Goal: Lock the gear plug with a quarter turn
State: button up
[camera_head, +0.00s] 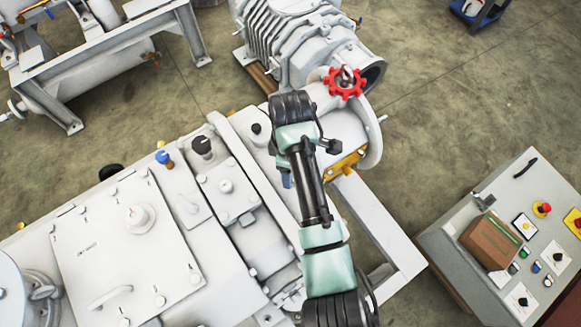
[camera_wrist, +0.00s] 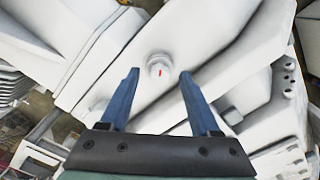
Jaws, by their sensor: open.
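The plug appears between and just beyond the fingertips, apart from both. In the head view my arm hides most of the gripper; only a bit of blue finger (camera_head: 287,181) shows below the wrist. I cannot pick out the red-marked plug in the head view; my arm may hide it.
A red toothed handwheel (camera_head: 345,83) sits on the machine's far end. Black (camera_head: 202,147) and blue (camera_head: 164,158) caps stand up from the white housing (camera_head: 90,240). Open floor (camera_head: 450,110) lies beyond.

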notch_tip(320, 180, up, 12)
jog(key=p, duration=0.3)
jog(key=shift+r, duration=0.15)
